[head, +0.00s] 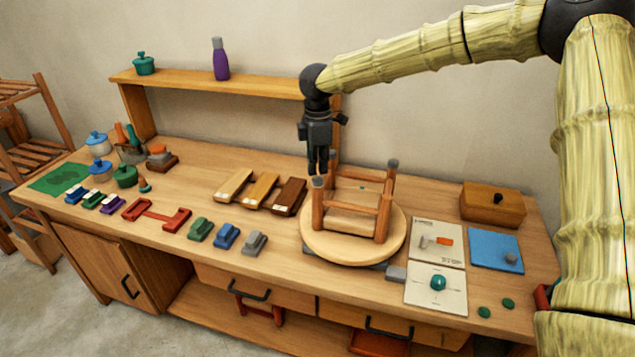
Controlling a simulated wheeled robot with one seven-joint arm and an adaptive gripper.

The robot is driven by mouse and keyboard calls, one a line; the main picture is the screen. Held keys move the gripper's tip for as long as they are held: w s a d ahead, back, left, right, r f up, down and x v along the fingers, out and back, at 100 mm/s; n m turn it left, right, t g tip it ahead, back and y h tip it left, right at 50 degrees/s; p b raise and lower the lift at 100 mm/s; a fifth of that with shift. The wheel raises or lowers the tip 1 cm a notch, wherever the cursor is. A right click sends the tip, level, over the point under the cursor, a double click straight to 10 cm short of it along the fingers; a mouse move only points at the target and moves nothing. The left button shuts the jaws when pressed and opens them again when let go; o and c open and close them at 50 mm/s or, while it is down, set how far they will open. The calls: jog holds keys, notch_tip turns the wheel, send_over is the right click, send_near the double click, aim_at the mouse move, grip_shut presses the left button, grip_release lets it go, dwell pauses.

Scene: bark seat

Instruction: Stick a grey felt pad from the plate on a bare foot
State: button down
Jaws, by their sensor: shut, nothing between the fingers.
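A wooden stool (352,211) stands upside down on a round wooden board (329,249), legs up. The front left leg (318,207) and the back right leg (393,175) have grey tips. The front right leg (383,216) shows no grey tip. The back left leg's tip is partly hidden behind my gripper. My gripper (318,172) points down, shut and empty, just above the front left leg's grey tip; whether it touches is unclear. A blue square plate (488,246) at the right bears a small grey piece (511,258).
Two pale cards (425,231) lie right of the stool, one under a teal knob (438,283). A wooden box (493,204) stands behind the plate. Green discs (484,312) lie at the front right. Wooden blocks (263,187) and coloured blocks (227,236) lie left. A shelf (190,80) stands behind.

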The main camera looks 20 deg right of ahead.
aim_at(318, 179)
jog(key=shift+s+f+b, duration=0.2)
jog(key=shift+f+b, duration=0.15)
jog(key=shift+f, duration=0.9)
dwell(1.8)
jog(key=shift+r, duration=0.15)
jog(key=shift+w+r+p, duration=0.15)
jog(key=shift+r+p, duration=0.5)
jog(key=shift+r, duration=0.1)
jog(key=shift+r+p, duration=1.45)
jog(key=shift+r, duration=0.8)
